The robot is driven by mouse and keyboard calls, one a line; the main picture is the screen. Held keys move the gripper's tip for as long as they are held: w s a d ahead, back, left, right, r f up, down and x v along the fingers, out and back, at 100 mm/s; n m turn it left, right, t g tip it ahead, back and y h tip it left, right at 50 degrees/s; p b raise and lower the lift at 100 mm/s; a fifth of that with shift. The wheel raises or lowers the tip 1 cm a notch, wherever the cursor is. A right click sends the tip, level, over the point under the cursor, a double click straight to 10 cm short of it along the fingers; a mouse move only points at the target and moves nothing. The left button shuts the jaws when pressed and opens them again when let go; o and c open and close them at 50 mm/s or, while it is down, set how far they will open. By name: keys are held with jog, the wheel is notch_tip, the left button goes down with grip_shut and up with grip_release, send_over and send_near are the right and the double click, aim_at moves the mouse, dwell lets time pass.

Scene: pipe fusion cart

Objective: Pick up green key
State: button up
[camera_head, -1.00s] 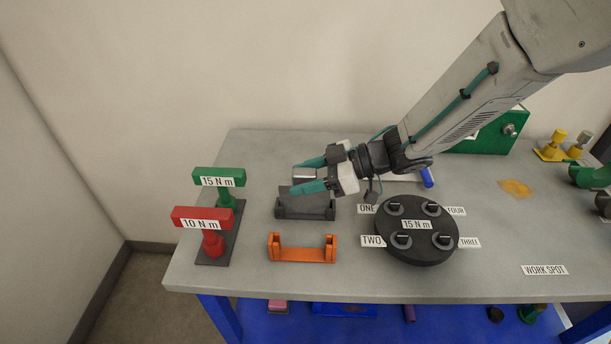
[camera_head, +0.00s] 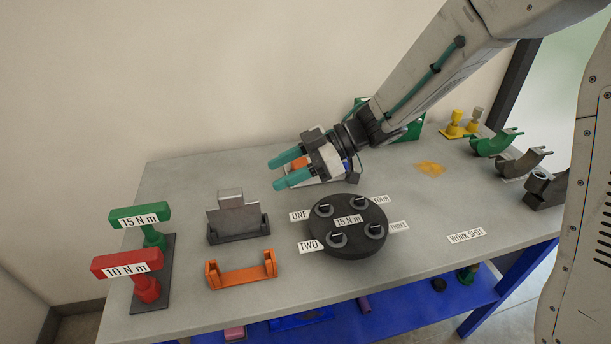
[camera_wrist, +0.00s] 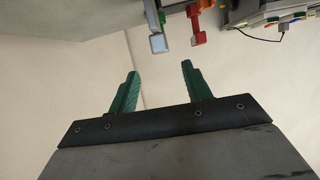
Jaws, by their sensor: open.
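The green key (camera_head: 141,218) is a T-shaped tool labelled "15 N m". It stands upright at the left end of the table, behind a red T-shaped key (camera_head: 128,264) labelled "10 N m". Both are on a dark base plate (camera_head: 166,270). My gripper (camera_head: 277,174) is open and empty, with teal fingers pointing left. It is above the table, well to the right of the green key. The open fingers also show in the wrist view (camera_wrist: 159,70), with nothing between them.
A grey block in a dark holder (camera_head: 238,233) and an orange bracket (camera_head: 241,279) lie between the keys and a black round disc (camera_head: 347,246) with several sockets. Green and dark curved clamps stand at the right. The work spot area is clear.

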jog(key=w+d+r+m+t+h, duration=0.1)
jog(key=w+d+r+m+t, duration=0.3)
jog(key=w+t, duration=0.4)
jog(key=w+d+r+m+t+h, duration=0.1)
jog(key=d+r+m+t+h, duration=0.25)
jog(key=d, duration=0.55)
jog(key=w+d+r+m+t+h, duration=0.1)
jog(key=d+r+m+t+h, duration=0.3)
jog(key=d, duration=0.4)
jog(key=s+d+m+g+h, duration=0.3)
jog(key=s+d+m+h, duration=0.25)
jog(key=s+d, duration=0.3)
jog(key=s+d+f+m+g, duration=0.1)
jog(key=s+g, duration=0.1)
jog(key=s, duration=0.6)
jog(key=s+d+f+m+g, duration=0.2)
jog(key=s+g, duration=0.1)
jog(key=s, duration=0.5)
jog(key=shift+h, duration=0.4)
jog(key=shift+o, duration=0.2)
jog(key=s+a+f+g+y, duration=0.1)
jog(key=s+a+g, duration=0.1)
jog(key=s, duration=0.5)
jog(key=shift+s+a+m+g+y, duration=0.2)
jog(key=shift+s+m+g+y, duration=0.15)
jog(key=shift+g, duration=0.2)
